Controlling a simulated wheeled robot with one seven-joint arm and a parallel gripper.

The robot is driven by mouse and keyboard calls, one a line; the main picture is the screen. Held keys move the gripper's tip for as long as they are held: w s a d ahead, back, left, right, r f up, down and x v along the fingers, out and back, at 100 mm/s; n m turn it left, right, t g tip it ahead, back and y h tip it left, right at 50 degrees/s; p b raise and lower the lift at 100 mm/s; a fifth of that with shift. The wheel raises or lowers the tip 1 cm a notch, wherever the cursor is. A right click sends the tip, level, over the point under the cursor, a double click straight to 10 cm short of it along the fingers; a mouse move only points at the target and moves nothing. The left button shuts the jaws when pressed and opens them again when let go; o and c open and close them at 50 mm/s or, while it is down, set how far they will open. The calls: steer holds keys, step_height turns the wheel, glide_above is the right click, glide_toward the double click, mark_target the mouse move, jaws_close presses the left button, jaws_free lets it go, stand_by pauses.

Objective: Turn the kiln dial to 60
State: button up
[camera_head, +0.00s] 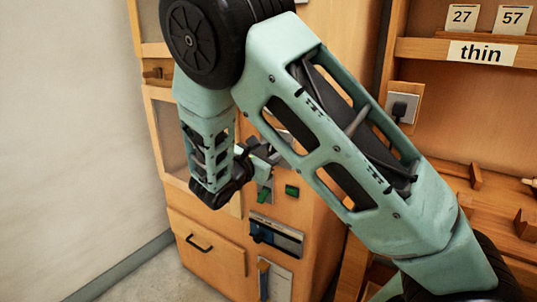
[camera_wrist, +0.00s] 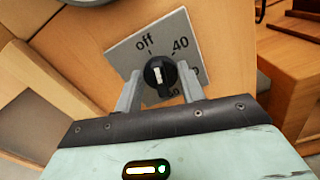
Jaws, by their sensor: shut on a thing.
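In the wrist view the kiln dial is a round black knob (camera_wrist: 160,84) with a white pointer mark, on a grey plate (camera_wrist: 128,52). The plate reads "off" at the top and "40" at the upper right. Other figures lower on the plate are mostly hidden by the fingers, so I cannot read a 60. The white mark points up, about toward "off". My gripper (camera_wrist: 160,74) is shut on the knob, one grey finger on each side. In the head view my gripper (camera_head: 262,158) is at the wooden cabinet front, and my arm hides the dial.
Below the dial area the wooden cabinet has a green button (camera_head: 291,190), a blue-and-grey slotted panel (camera_head: 276,235) and a drawer with a black handle (camera_head: 199,243). Shelves with a "thin" label (camera_head: 481,53) stand at right. A pale wall is at left.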

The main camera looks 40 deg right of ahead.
steer(key=m+b, duration=0.1)
steer(key=m, duration=0.1)
steer(key=m+b, duration=0.1)
steer(key=m, duration=0.1)
steer(key=shift+s+f+m, duration=0.1)
steer(key=shift+f+m, duration=0.1)
steer(key=shift+m, duration=0.1)
steer(key=m+b, duration=0.3)
steer(key=m, duration=0.1)
steer(key=shift+f+m+b, duration=0.15)
steer(key=shift+m+b, duration=0.15)
steer(key=shift+b, duration=0.05)
steer(key=m+b, duration=0.8)
steer(key=b, duration=0.4)
steer(key=m+b, duration=0.8)
steer(key=b, duration=0.4)
steer(key=m+b, duration=0.8)
steer(key=b, duration=0.5)
steer(key=shift+f, duration=0.3)
steer(key=shift+r, duration=0.15)
steer(key=o, duration=1)
steer(key=shift+c, duration=0.2)
